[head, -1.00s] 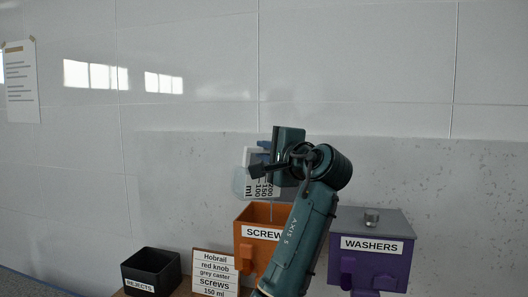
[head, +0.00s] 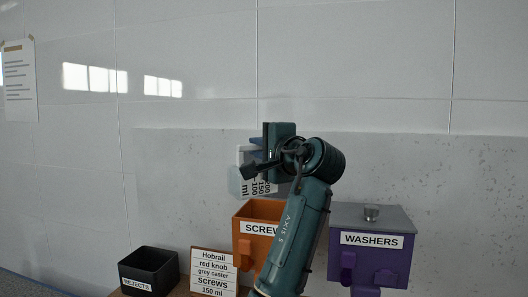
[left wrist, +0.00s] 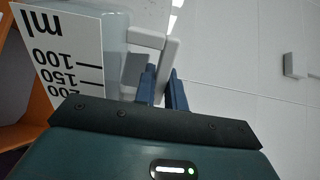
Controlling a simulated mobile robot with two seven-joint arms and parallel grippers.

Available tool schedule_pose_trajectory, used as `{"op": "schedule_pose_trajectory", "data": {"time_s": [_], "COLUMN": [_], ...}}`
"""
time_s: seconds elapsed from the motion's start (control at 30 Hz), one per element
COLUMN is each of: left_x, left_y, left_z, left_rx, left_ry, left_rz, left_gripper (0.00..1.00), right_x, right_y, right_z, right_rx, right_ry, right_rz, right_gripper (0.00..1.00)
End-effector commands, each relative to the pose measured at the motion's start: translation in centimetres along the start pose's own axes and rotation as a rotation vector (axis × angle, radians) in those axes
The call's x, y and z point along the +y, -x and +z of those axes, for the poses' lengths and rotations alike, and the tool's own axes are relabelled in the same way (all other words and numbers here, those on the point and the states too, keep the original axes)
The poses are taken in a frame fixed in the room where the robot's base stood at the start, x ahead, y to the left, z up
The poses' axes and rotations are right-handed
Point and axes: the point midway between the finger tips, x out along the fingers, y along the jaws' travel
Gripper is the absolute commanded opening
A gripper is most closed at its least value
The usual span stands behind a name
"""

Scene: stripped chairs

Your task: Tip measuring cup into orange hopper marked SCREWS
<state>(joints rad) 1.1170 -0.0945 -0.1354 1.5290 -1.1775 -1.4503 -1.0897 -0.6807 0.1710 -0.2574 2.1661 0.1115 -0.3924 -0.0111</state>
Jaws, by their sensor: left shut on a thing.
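The measuring cup (head: 246,181), clear with a white scale marked in ml, hangs tilted above the orange SCREWS hopper (head: 243,244). Its contents cannot be made out. My left gripper (head: 256,142) is shut on the cup's handle; my arm hides part of the cup and the hopper's right side. In the left wrist view the blue fingers (left wrist: 163,90) close on the pale handle, and the cup (left wrist: 65,55) shows its scale sideways. The orange hopper (left wrist: 38,103) shows at the left edge there. My right gripper is not in view.
A purple WASHERS hopper (head: 402,255) with a grey lid stands to the right. A black REJECTS bin (head: 151,263) and a card (head: 213,272) reading "screws 150 ml" stand to the left. A pale wall is behind.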

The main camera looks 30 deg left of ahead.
Motion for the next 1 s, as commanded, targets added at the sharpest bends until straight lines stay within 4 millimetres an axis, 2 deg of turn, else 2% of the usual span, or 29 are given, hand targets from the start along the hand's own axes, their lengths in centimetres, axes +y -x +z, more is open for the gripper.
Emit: {"op": "schedule_pose_trajectory", "data": {"time_s": [0.3, 0.57, 0.9, 1.0], "left_x": [-0.9, -1.3, -1.2, -1.3], "left_y": [0.1, 0.0, 0.0, 0.0], "left_z": [2.5, 3.5, 6.3, 6.7], "left_rx": [0.001, 0.001, 0.001, 0.000], "left_ry": [0.222, 0.326, 0.657, 0.701], "left_rz": [-0.001, -0.001, 0.001, 0.001], "left_gripper": [0.00, 0.00, 0.00, 0.00], "right_x": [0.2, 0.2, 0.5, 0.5], "right_y": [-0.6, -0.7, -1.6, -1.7], "right_z": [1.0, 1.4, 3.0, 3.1], "right_rx": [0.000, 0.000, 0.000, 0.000], "right_ry": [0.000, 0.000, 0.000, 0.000], "right_rz": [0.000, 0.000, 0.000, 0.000], "right_gripper": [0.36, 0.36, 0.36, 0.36]}}
